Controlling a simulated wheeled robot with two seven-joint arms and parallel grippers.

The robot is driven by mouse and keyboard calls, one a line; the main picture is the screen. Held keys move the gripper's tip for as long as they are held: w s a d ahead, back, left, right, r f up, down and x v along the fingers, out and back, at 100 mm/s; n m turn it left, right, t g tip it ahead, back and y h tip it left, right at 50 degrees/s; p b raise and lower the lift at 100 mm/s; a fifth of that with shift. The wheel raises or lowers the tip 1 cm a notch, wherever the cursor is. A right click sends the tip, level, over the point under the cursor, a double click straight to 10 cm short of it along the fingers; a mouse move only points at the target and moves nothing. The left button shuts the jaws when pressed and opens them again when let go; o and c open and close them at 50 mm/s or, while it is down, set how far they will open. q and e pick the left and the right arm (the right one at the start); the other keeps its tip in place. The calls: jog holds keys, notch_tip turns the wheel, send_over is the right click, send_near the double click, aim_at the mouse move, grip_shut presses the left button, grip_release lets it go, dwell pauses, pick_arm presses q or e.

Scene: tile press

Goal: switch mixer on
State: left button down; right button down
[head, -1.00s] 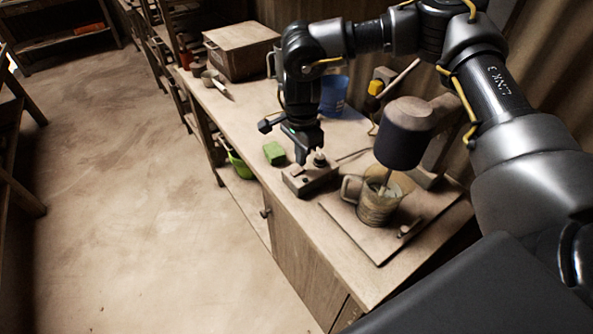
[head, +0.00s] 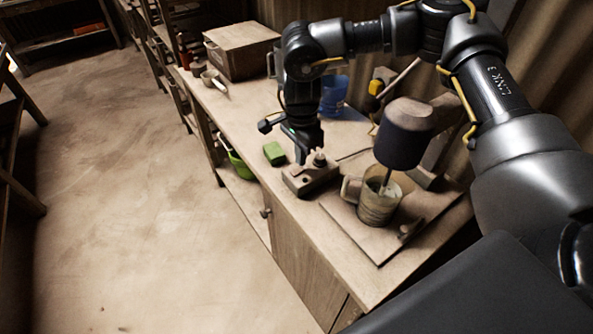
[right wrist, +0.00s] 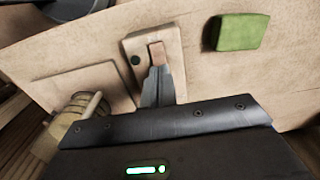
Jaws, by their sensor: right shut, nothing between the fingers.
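The mixer (head: 405,133) has a dark and brown head on a stand, with its shaft down in a mug-like jug (head: 378,203) on a base board. A small switch box (head: 318,180) sits left of the jug, with a knob on top and a cable at its back. It also shows in the right wrist view (right wrist: 135,48), with a brown rocker or lever (right wrist: 158,54) and a dark round spot. My right gripper (head: 301,160) is shut and empty, its tips at the box's top. In the right wrist view the fingertips (right wrist: 158,72) are at the lever's end; I cannot tell whether they touch.
A green block (head: 274,153) lies left of the switch box. A blue container (head: 334,95) and a yellow-headed tool (head: 376,87) stand behind. A wooden box (head: 241,50) is at the bench's far end. The bench front edge is close to the switch box.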

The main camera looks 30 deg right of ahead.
aim_at(301, 168)
jog(key=shift+f+b, duration=0.6)
jog(key=shift+f, duration=0.4)
dwell(0.3)
jog(key=shift+r, duration=0.15)
jog(key=shift+r+p, duration=2.8)
jog(key=shift+r, duration=0.65)
